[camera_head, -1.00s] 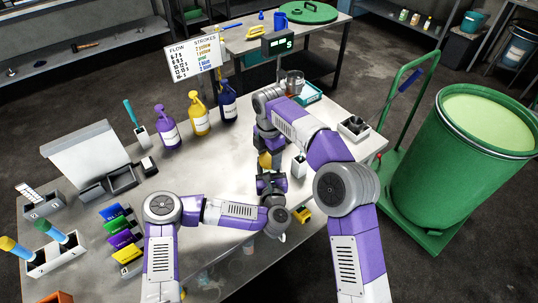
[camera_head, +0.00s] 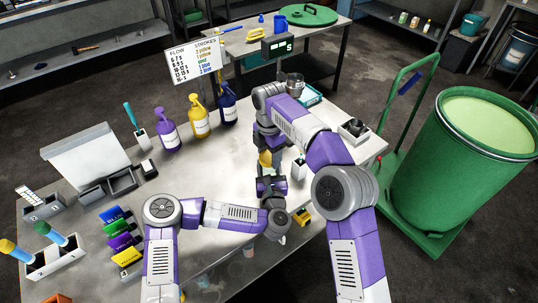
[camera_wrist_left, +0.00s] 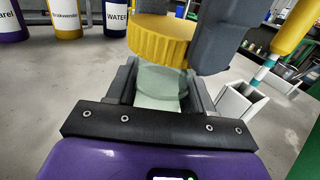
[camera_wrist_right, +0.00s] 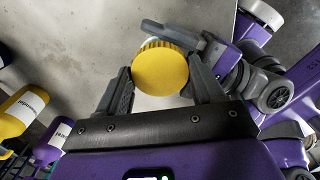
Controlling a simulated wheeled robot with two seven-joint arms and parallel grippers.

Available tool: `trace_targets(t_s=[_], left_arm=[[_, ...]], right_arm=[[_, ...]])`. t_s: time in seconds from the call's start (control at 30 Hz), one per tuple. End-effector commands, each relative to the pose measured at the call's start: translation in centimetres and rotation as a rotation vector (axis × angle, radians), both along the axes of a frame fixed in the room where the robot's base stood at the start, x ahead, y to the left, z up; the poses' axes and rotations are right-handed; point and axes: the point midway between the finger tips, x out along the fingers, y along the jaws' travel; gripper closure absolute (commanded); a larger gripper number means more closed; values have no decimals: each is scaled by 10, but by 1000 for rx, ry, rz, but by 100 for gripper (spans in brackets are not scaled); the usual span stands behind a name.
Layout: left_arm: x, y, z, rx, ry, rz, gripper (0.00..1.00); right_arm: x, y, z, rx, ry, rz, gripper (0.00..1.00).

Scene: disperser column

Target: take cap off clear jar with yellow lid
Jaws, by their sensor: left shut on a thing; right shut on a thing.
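The clear jar (camera_wrist_left: 160,88) has pale greenish contents and stands between the fingers of my left gripper (camera_wrist_left: 160,92), which is shut on its body. The jar's yellow ribbed lid (camera_wrist_left: 158,42) sits directly above the body, with no clear gap showing. My right gripper (camera_wrist_right: 162,88) is shut on the lid, which also shows face-on in the right wrist view (camera_wrist_right: 160,70). In the head view the lid (camera_head: 265,159) is a small yellow patch between the two grippers, above the table. The jar body is hidden there by my left gripper (camera_head: 269,184).
The metal table (camera_head: 215,165) carries purple, yellow and dark blue pump bottles (camera_head: 199,118) at the back. A white holder (camera_head: 299,168) and a yellow object (camera_head: 302,217) are close right of the grippers. A green drum (camera_head: 480,160) stands on the right.

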Motion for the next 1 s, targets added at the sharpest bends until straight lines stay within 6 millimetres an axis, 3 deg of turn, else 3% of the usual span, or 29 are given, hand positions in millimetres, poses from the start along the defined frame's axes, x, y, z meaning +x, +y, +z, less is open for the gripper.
trace_targets(t_s=[0.3,0.6,0.9,0.93,1.0], left_arm=[[0,0,-1,1,1,0,100],[0,0,-1,1,1,0,100],[0,0,-1,1,1,0,100],[0,0,-1,1,1,0,44],[0,0,-1,0,1,0,33]], right_arm=[[0,0,2,1,-1,0,69],[0,1,35,1,-1,0,69],[0,0,40,0,1,0,69],[0,0,40,-1,1,0,69],[0,0,40,-1,1,0,69]])
